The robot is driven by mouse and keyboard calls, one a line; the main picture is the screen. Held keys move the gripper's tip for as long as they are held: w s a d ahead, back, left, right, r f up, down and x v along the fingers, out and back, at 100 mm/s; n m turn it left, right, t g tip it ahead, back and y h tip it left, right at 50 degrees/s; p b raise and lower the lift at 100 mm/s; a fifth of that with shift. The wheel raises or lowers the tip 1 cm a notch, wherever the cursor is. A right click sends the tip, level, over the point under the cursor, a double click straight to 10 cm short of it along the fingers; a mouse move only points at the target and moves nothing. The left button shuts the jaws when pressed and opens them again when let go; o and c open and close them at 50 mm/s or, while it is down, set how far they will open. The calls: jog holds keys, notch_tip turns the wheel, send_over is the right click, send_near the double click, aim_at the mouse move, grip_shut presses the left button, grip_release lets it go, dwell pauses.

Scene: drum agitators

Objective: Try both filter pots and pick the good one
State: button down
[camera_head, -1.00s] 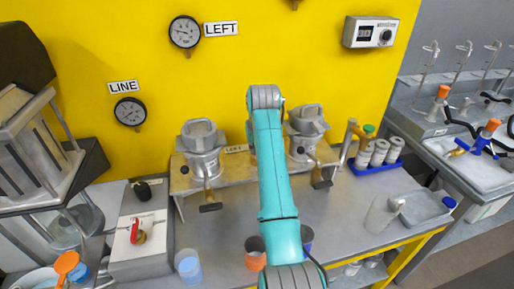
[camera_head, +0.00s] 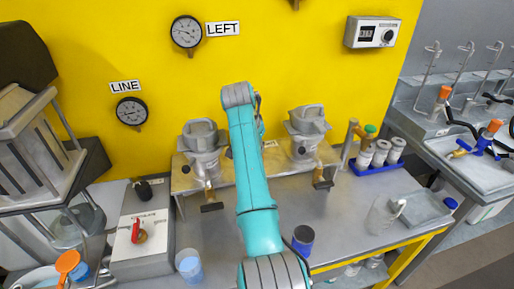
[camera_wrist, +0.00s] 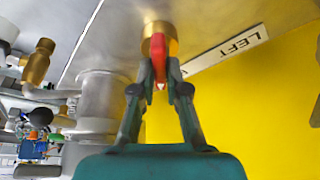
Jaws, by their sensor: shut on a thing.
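Two grey metal filter pots stand on a tan stand (camera_head: 225,178) in the head view, the left pot (camera_head: 203,150) and the right pot (camera_head: 305,128). Each has a dark handle low at its front. My gripper (camera_wrist: 158,84) is shut on the red lever (camera_wrist: 158,55) of a brass valve (camera_wrist: 160,35) in the wrist view. A metal cylinder, seemingly the right pot (camera_wrist: 100,98), stands left of the lever there. In the head view my arm hides the gripper and the valve. A LEFT gauge (camera_head: 186,31) and a LINE gauge (camera_head: 131,111) hang on the yellow wall.
A red-handled valve box (camera_head: 140,237) and a clear blue cup (camera_head: 189,264) lie left of my arm. A dark blue cup (camera_head: 303,240) stands right of it.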

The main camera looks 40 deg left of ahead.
dwell(0.3)
jog(key=c, duration=1.2)
grip_release()
jog(key=shift+r, duration=0.1)
jog(key=v, duration=1.1)
jog(key=shift+s+r, duration=0.15)
jog(key=shift+r, duration=0.2)
